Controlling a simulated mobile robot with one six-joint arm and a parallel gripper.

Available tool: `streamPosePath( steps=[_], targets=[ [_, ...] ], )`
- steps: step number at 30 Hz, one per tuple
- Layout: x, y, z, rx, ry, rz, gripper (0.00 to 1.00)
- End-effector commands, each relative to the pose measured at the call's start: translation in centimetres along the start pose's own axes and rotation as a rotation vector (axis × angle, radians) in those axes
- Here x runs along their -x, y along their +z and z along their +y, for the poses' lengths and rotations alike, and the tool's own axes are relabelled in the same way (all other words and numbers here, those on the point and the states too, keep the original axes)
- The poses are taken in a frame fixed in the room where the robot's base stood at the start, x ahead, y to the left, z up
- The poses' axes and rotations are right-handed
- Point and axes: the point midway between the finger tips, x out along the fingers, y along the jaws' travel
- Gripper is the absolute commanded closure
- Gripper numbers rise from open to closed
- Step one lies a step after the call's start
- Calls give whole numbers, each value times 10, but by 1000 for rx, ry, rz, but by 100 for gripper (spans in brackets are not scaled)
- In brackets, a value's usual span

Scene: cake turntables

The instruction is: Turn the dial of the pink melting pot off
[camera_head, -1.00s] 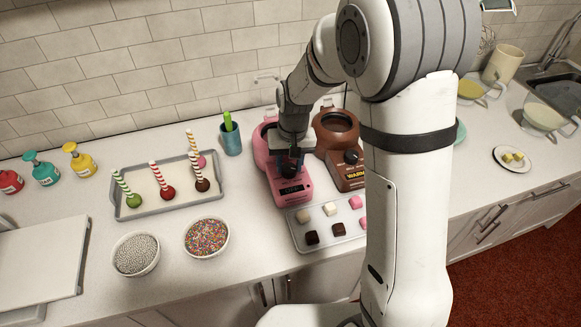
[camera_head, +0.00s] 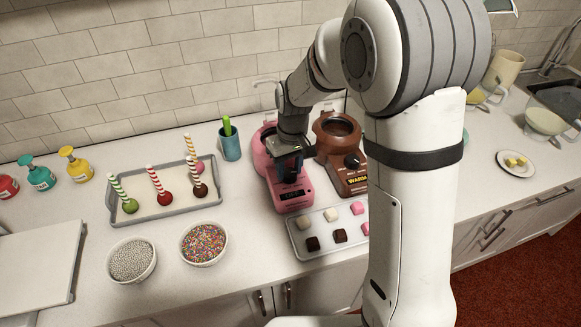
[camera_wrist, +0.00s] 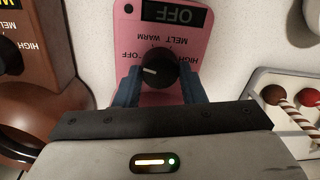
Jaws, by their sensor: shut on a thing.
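The pink melting pot (camera_head: 296,190) stands on the counter near the wall, left of a brown melting pot. Its black dial (camera_wrist: 160,68) sits on the pink front panel (camera_wrist: 186,50), seen upside down in the wrist view. The white mark on the dial points left there. WARM, MELT and HIGH labels are around it, and the display (camera_wrist: 168,14) reads OFF. My gripper (camera_wrist: 160,86) is shut on the dial, one finger on each side. In the head view my gripper (camera_head: 288,170) hides the dial and part of the pot.
A tray of chocolates (camera_head: 328,232) lies just in front. A tray of cake pops (camera_head: 130,216), a teal cup (camera_head: 231,143) and two sprinkle bowls (camera_head: 204,243) are to the left.

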Motion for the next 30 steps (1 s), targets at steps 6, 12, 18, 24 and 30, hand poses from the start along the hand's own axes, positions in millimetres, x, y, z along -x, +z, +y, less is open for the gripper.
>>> streamPosePath(
  steps=[6,12,18,24,30],
  targets=[
    [2,-2,0,1,2,7,60],
    [1,-1,0,0,1,4,44],
    [0,-1,0,0,1,2,42],
    [12,-2,0,0,1,6,42],
    [46,-2,0,-1,1,7,42]
  ],
)
